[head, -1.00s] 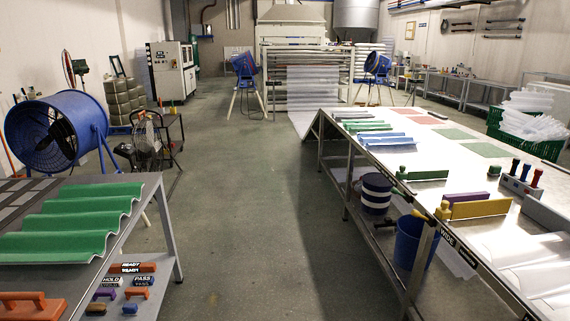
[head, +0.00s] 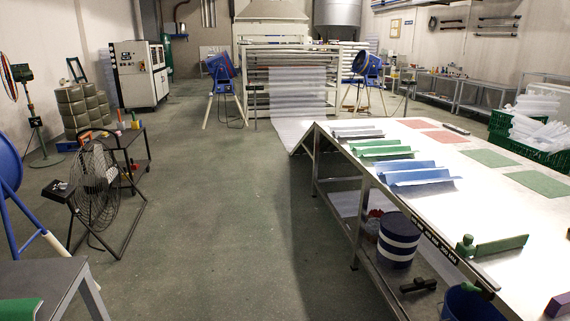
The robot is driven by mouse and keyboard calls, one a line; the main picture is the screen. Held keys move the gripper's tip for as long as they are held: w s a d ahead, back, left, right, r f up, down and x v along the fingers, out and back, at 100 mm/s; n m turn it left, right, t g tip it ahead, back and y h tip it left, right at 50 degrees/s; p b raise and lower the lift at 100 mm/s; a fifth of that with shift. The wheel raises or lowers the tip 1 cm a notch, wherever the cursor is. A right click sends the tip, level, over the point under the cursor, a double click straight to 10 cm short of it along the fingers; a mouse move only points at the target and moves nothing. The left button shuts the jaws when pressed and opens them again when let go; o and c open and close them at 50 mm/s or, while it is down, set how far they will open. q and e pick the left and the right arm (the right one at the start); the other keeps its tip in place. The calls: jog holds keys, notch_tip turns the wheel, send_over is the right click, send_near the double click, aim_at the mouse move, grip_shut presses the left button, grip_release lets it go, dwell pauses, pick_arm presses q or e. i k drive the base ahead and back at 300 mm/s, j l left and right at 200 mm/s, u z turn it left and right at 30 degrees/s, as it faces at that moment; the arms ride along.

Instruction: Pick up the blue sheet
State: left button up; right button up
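The blue sheet (head: 418,178) is corrugated and lies on the metal-topped table (head: 400,205) at the right, near its left edge. It seems to be two pieces close together or one with deep folds; I cannot tell which. Green corrugated sheets (head: 384,150) lie just beyond it, and grey ones (head: 358,133) beyond those. Neither of my grippers shows in the head view.
A black floor fan (head: 97,185) stands at the left, and a grey table (head: 45,280) cuts into the lower left corner. A green block tool (head: 495,245) sits nearer on the right table. A striped bucket (head: 399,240) stands on its lower shelf. The central floor is clear.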

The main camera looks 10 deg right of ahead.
aim_at(408, 172)
jog(key=i+z, duration=0.3)
jog(key=i, duration=0.2)
jog(key=i+z, duration=0.3)
jog(key=i, duration=0.2)
jog(key=i+j+z, duration=0.3)
jog(key=i, duration=0.15)
jog(key=i+j+z, duration=0.3)
jog(key=i, duration=0.2)
jog(key=l, duration=0.1)
